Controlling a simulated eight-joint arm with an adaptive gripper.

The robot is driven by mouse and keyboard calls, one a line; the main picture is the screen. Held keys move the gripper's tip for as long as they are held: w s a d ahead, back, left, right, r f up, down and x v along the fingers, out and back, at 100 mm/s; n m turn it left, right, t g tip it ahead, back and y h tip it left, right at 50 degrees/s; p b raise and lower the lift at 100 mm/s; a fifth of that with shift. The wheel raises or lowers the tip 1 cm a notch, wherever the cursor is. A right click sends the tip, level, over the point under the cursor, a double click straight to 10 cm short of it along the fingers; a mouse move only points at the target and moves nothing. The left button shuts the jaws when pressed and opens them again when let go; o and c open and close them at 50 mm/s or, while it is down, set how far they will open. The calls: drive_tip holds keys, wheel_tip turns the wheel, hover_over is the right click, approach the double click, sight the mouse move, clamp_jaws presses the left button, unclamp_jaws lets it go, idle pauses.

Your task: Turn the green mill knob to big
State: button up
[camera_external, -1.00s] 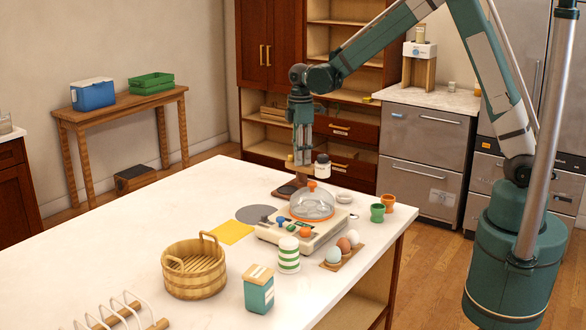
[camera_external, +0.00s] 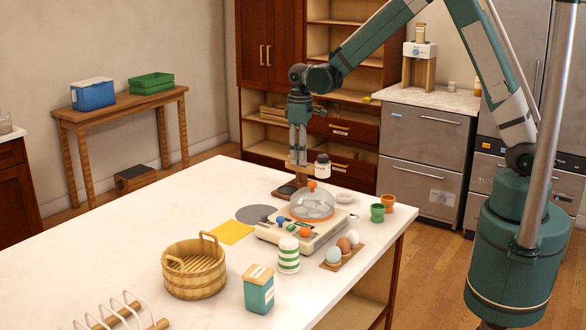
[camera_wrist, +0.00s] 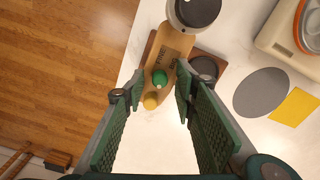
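The green mill knob (camera_wrist: 159,76) shows in the wrist view, on a tan wooden panel with small dark lettering that I cannot read for sure. My gripper (camera_wrist: 158,84) is open, with one finger on each side of the green knob. Gaps show between the knob and both fingers, and nothing is held. In the external view my gripper (camera_external: 298,158) points down at the mill (camera_external: 286,190) at the counter's far edge. The green knob is not discernible there.
A dark-lidded white jar (camera_external: 322,166) is at the mill's right. An egg cooker (camera_external: 300,235) with a clear dome (camera_external: 312,202) stands in front. A grey disc (camera_wrist: 260,93) and yellow sheet (camera_wrist: 294,107) lie nearby. Eggcups, eggs and a wooden bucket (camera_external: 194,275) occupy the counter.

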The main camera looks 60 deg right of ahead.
drive_tip(key=shift+r+m+p, duration=0.1)
drive_tip(key=shift+m+p, duration=0.45)
drive_tip(key=shift+m, duration=0.35)
drive_tip(key=shift+r, duration=0.15)
wheel_tip(320, 180, up, 8)
drive_tip(key=shift+f, duration=0.2)
drive_tip(key=s+d+r+m+t+b, duration=0.1)
drive_tip(key=s+r, duration=0.4)
drive_tip(key=s, duration=0.7)
drive_tip(key=s+r+m+t+b, duration=0.1)
drive_tip(key=s+r+t+b, duration=0.2)
drive_tip(key=s, duration=0.9)
drive_tip(key=shift+s+d+r+b, duration=0.15)
drive_tip(key=shift+d+r+b, duration=0.25)
drive_tip(key=shift+r+b, duration=0.75)
drive_tip(key=shift+f, duration=0.25)
drive_tip(key=shift+o, duration=0.2)
